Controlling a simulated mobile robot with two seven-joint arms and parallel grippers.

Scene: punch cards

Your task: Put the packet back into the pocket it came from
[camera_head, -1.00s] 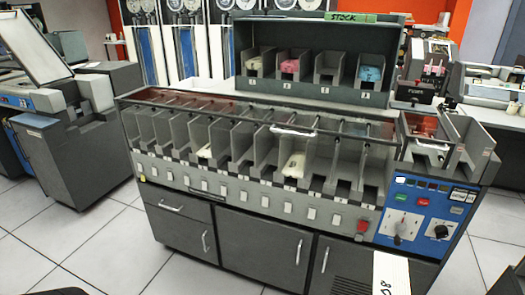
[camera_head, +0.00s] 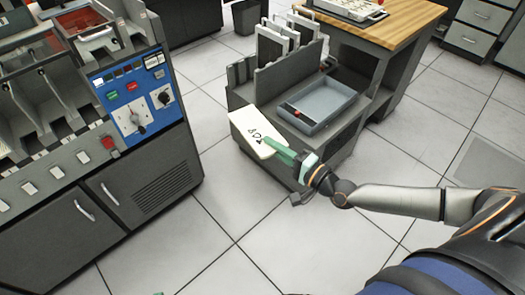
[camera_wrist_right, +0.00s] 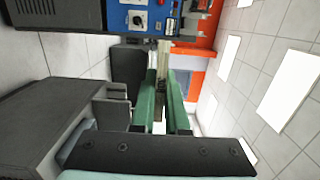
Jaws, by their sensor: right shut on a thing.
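The packet (camera_head: 252,132) is a pale cream block with black marks on its face. My right gripper (camera_head: 290,155) has green fingers shut on its lower right end. The packet is held out in front of the grey stand, partly covering its front; I cannot tell the gap between them. In the right wrist view, the green fingers (camera_wrist_right: 165,105) point away with the pale packet (camera_wrist_right: 163,58) between their tips. Some pockets (camera_head: 38,92) of the grey sorting machine show at the left edge; which one the packet came from cannot be told.
The grey stand has upright slots holding white-faced panels (camera_head: 272,50) and a blue-grey tray (camera_head: 318,102). A wooden-topped desk (camera_head: 395,25) stands behind. The machine's blue control panel (camera_head: 133,100) is at left. Tiled floor lies free between machine and stand.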

